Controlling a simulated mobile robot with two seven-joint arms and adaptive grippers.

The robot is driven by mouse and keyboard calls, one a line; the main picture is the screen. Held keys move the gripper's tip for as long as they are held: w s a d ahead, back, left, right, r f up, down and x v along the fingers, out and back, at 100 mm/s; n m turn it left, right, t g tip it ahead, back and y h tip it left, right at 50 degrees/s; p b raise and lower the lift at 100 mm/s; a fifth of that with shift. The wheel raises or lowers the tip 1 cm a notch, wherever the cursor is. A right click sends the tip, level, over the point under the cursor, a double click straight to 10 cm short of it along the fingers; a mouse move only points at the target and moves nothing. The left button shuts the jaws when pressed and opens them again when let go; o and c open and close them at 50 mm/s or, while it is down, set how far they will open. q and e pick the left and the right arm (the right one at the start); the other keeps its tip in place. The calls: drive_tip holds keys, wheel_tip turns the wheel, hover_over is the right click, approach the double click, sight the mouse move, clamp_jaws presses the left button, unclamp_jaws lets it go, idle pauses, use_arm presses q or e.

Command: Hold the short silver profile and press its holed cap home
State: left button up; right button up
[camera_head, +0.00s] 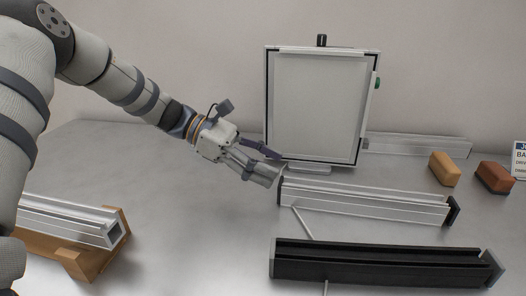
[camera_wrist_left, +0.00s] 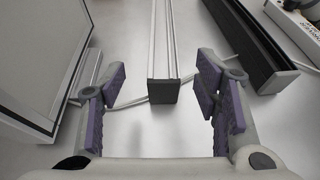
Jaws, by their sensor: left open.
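The silver profile (camera_head: 365,202) lies on the table right of centre, with a dark cap at its left end (camera_head: 280,189) and another at its right end (camera_head: 453,210). My left gripper (camera_head: 266,166) is open and empty, just off the left end. In the left wrist view the profile (camera_wrist_left: 167,40) runs away from the camera, and its near dark cap (camera_wrist_left: 163,92) appears between the spread purple-padded fingers, which do not touch it. I cannot make out a hole in either cap, nor whether they sit flush. My right gripper is out of view.
A black profile (camera_head: 380,265) lies in front of the silver one. A framed light panel (camera_head: 316,110) stands behind. Another silver profile (camera_head: 70,220) rests on a wooden support (camera_head: 75,265) at left. Yellow (camera_head: 444,168) and red-brown (camera_head: 494,177) blocks are at right. A thin pale rod (camera_head: 303,224) crosses beneath.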

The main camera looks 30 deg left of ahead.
sight(311, 185)
use_arm(q)
drive_tip(key=x, duration=1.1)
drive_tip(key=shift+s+d+f+b, duration=0.1)
drive_tip(key=shift+s+d+b, duration=0.1)
drive_tip(key=shift+b, duration=0.15)
drive_tip(key=shift+c, duration=1.4)
clamp_jaws()
